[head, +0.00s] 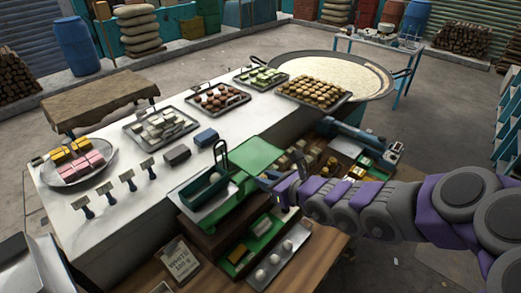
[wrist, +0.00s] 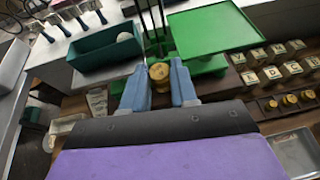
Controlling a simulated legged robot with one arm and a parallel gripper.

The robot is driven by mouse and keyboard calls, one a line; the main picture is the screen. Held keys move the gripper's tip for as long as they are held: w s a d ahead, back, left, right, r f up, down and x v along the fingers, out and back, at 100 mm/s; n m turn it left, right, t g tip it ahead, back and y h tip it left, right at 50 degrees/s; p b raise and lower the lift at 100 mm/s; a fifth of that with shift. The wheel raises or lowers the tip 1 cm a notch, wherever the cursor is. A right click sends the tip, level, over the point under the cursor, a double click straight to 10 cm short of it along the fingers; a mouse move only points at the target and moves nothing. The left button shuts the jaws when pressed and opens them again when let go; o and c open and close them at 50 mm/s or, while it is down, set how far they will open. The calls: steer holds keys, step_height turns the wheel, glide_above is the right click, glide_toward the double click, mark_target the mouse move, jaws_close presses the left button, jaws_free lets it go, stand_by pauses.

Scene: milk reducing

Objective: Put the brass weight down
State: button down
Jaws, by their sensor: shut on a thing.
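My gripper (wrist: 159,84) is shut on the brass weight (wrist: 159,73), a small gold cylinder held upright between the two blue fingers in the wrist view. In the head view my gripper (head: 277,187) is at the front of the green scale, and the weight is too small to tell there. The scale's flat green pan (wrist: 214,33) is beyond and right of the weight. A dark green scoop (wrist: 105,50) holding a white ball lies to the left. Whether the weight touches anything below is hidden by the fingers.
Lettered blocks (wrist: 277,62) and a rack of brass weights (wrist: 290,101) are on the right. A white counter (head: 130,215) carries sweet trays and a pink-and-yellow plate (head: 78,166). A wide milk pan (head: 345,72) stands behind.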

steer(key=shift+w+a+r+p, duration=0.1)
steer(key=shift+w+r+p, duration=0.15)
steer(key=shift+p, duration=0.85)
steer(key=p, duration=0.1)
steer(key=w+p, duration=0.1)
steer(key=p, duration=0.1)
steer(key=shift+f+p, duration=0.25)
steer(key=shift+p, duration=0.05)
steer(key=p, duration=0.3)
glide_above(259, 164)
steer(key=shift+f, duration=2.5)
steer(key=shift+f, duration=0.2)
steer(key=c, duration=0.9)
jaws_free()
steer(key=shift+r, duration=0.15)
